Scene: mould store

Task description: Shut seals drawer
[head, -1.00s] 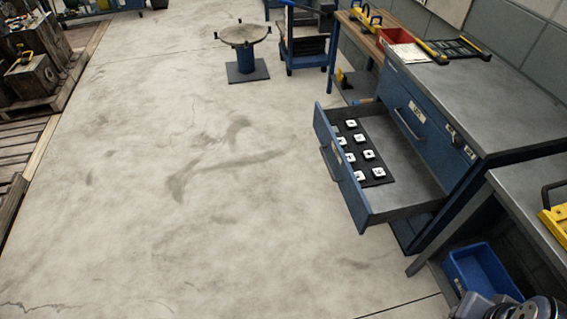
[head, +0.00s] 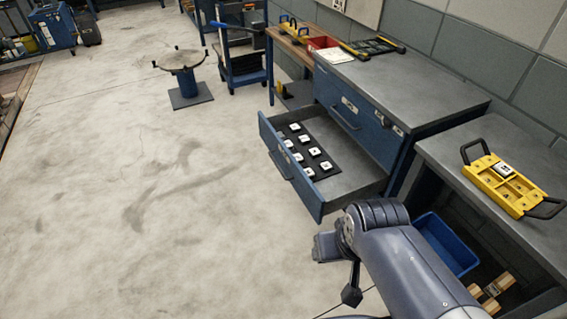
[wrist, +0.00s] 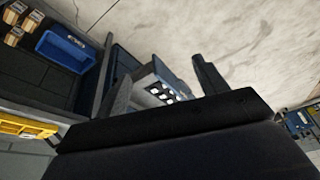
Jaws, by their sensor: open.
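The seals drawer (head: 306,194) is a blue-fronted grey drawer, pulled well out of the blue cabinet (head: 398,150) in the head view. It holds a black insert (head: 322,171) with several white square pieces; the rest of its floor is bare. In the wrist view the drawer's white pieces (wrist: 160,92) show between the fingers, some way off. My gripper (wrist: 164,82) is open and empty, its two dark fingers apart, and does not touch the drawer. In the head view my arm reaches in from the lower right, near the drawer's near corner; I cannot make out the fingers there.
A grey bench (head: 436,150) with a yellow tool holder (head: 507,188) stands at right, with a blue bin (head: 446,246) below. A red tray (head: 322,43) lies beyond the cabinet top. A round stand (head: 187,83) and blue trolley (head: 243,72) stand farther back. Floor left of the drawer is clear.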

